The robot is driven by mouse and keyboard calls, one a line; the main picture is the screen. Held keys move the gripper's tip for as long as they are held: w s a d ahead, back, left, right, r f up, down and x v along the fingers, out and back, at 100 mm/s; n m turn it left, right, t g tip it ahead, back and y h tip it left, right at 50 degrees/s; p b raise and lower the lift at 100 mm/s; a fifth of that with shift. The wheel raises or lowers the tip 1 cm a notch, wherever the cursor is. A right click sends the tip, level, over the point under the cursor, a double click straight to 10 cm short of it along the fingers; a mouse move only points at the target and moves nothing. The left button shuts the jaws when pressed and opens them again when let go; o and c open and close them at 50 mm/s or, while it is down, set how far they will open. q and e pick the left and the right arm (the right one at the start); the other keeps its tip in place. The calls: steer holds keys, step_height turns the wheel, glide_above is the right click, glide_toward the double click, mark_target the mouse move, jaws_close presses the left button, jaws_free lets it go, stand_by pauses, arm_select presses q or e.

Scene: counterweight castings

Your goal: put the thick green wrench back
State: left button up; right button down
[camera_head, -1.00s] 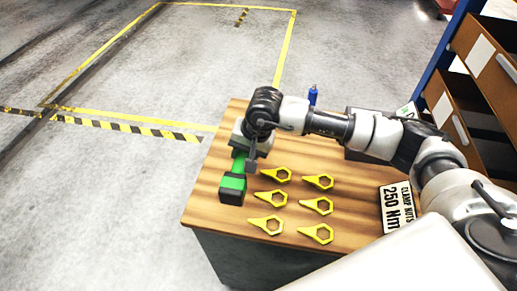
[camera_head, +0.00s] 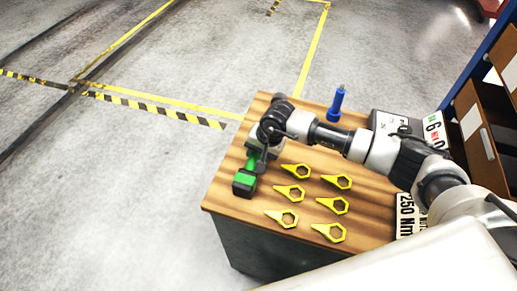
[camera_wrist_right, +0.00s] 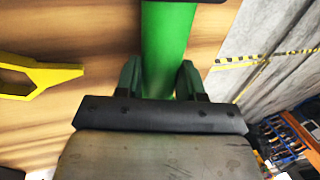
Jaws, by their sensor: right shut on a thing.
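The thick green wrench (camera_head: 246,179) is at the left edge of the wooden table top, with a black block-like end toward the front. My right gripper (camera_head: 258,157) is over its rear part and hides some of it. In the right wrist view the green handle (camera_wrist_right: 168,45) runs between the two fingers of my right gripper (camera_wrist_right: 160,80), which are shut on it. Whether the wrench touches the table is hard to tell. My left gripper is in neither view.
Several yellow pointed rings (camera_head: 290,192) lie in two columns right of the wrench. A blue bottle-like thing (camera_head: 337,103) stands at the table's back. A sign reading 250 Nm (camera_head: 405,213) lies at the right. Brown bins (camera_head: 478,130) stand beyond the table (camera_head: 228,192).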

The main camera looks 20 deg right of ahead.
steer(key=shift+w+r, duration=0.1)
steer(key=c, duration=1.1)
jaws_free()
steer(key=o, duration=0.4)
steer(key=shift+d+r, duration=0.1)
steer(key=shift+r, duration=0.05)
steer(key=b+v, duration=0.3)
steer(key=v, duration=0.8)
steer(key=shift+s+r+b, duration=0.25)
steer(key=shift+r+b, duration=0.05)
